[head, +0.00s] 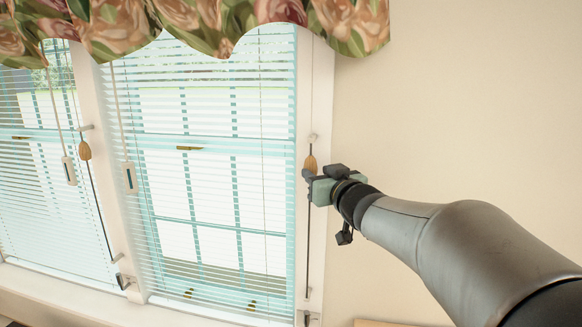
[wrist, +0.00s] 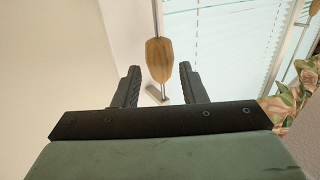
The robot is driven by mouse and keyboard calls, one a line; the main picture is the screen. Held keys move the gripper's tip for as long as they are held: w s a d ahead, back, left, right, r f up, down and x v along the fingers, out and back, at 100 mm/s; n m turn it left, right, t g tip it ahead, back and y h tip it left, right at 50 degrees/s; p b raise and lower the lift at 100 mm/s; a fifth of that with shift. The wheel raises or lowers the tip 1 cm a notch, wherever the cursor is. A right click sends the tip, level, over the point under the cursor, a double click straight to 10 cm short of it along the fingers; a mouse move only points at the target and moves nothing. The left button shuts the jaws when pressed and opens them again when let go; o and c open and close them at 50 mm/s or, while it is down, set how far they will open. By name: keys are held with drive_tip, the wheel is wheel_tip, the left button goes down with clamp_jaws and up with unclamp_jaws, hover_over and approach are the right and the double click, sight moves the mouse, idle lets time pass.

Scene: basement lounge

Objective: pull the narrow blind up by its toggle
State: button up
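A wooden acorn-shaped toggle (head: 310,163) hangs on a cord along the white post at the right edge of the right-hand blind (head: 215,130). My gripper (head: 310,175) is at this toggle, and its fingers partly cover the toggle's lower part in the head view. In the wrist view, the toggle (wrist: 159,60) is centred between the open fingertips (wrist: 160,70), with a gap on each side. A second wooden toggle (head: 85,150) hangs by the left-hand blind (head: 35,170), which the picture edge cuts off. Both blinds are lowered; which is narrower I cannot tell.
A floral valance (head: 240,20) hangs across the window top. White tilt wands (head: 130,177) hang by the blinds, and small brackets hold the cords at the posts. The window sill (head: 70,292) runs below. Bare wall (head: 450,110) lies to the right.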

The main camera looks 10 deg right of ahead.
sight(314, 170)
drive_tip(key=x, duration=0.5)
clamp_jaws()
wheel_tip(314, 170, down, 36)
drive_tip(key=b, duration=2.7)
drive_tip(key=shift+s+r, duration=0.1)
drive_tip(key=shift+r, duration=0.05)
unclamp_jaws()
